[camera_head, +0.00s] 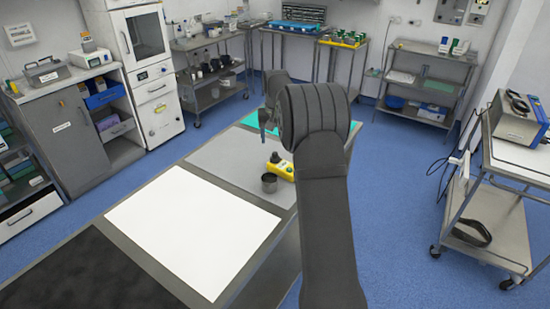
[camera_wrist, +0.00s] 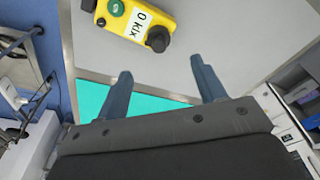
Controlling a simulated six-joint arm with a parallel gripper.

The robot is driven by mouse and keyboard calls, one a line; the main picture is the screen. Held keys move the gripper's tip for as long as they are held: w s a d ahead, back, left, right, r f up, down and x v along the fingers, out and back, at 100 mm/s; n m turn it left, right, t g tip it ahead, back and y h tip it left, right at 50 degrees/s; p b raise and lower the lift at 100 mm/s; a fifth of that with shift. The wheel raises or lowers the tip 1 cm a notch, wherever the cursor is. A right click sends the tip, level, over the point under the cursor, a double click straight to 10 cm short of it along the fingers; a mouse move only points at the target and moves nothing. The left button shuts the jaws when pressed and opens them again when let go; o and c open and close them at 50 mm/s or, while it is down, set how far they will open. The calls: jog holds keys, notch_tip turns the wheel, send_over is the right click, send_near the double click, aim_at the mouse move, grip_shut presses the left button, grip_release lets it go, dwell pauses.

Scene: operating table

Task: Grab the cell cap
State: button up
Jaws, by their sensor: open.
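A yellow handheld meter (camera_head: 283,168) lies on the grey part of the table. In the wrist view the meter (camera_wrist: 138,18) shows a green button, a label reading "0 klx" and a round black piece (camera_wrist: 158,39) at its near end. This black piece may be the cell cap; I cannot tell for sure. My gripper (camera_wrist: 160,70) is open and empty, its two fingers apart, with the black piece beyond the gap between the tips. In the head view my gripper (camera_head: 267,122) is above the table, partly hidden by my arm.
A white sheet (camera_head: 190,228) covers the middle of the table, and a teal patch (camera_wrist: 95,100) lies at the far end. The grey surface (camera_head: 222,155) left of the meter is clear.

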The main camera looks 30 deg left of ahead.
aim_at(275, 153)
jog(key=f, duration=0.8)
jog(key=shift+w+a+f, duration=0.1)
jog(key=shift+w+a, duration=0.15)
jog(key=shift+w, duration=0.05)
jog(key=c, duration=1.1)
